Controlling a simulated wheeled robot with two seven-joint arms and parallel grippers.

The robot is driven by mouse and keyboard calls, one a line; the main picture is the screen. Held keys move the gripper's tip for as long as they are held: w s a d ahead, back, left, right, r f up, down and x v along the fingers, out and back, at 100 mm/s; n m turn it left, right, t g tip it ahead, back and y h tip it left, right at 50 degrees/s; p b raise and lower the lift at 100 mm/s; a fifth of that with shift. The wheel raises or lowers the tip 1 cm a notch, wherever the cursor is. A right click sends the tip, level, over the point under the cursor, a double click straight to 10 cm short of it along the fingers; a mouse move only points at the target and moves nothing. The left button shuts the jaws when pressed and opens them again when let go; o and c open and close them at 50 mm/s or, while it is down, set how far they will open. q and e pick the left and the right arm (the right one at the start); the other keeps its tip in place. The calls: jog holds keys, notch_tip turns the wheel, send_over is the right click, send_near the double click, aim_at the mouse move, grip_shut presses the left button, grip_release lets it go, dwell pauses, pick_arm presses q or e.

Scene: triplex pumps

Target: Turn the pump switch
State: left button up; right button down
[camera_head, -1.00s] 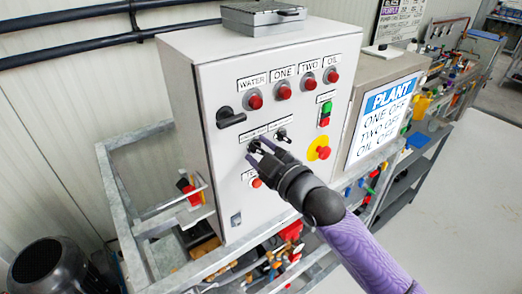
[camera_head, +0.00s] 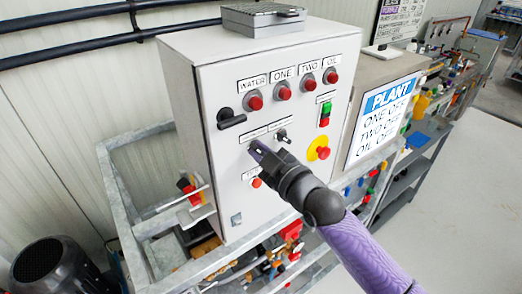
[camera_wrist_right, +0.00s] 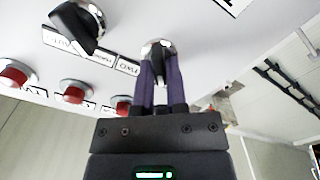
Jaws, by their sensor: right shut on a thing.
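The grey control cabinet (camera_head: 220,180) carries two small black rotary pump switches in its middle. My right gripper (camera_head: 256,148) reaches the left of these, its fingers covering most of it in the head view. In the right wrist view, my purple fingers (camera_wrist_right: 160,70) are shut on the left pump switch (camera_wrist_right: 157,48), one on each side; its silver collar shows just beyond them. The right pump switch (camera_head: 283,135) stands free beside the fingers, and its black handle also shows in the right wrist view (camera_wrist_right: 76,25). My left gripper is out of view.
A row of red lamps (camera_head: 283,92) lies above the switches, with a black lever handle (camera_head: 230,118) to their left. A red emergency button (camera_head: 322,152) is at right. A PLANT sign (camera_head: 385,115) reads ONE OFF, TWO OFF, OIL OFF.

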jog(key=m, duration=0.3)
jog(key=shift+p, duration=0.4)
jog(key=shift+d+m+p, duration=0.1)
jog(key=shift+m+p, duration=0.2)
jog(key=shift+m, duration=1.8)
jog(key=shift+w, duration=0.1)
jog(key=c, duration=0.7)
grip_release()
jog(key=shift+o, duration=0.2)
jog(key=shift+d, duration=0.1)
jog(key=v, duration=1)
jog(key=shift+b, duration=0.45)
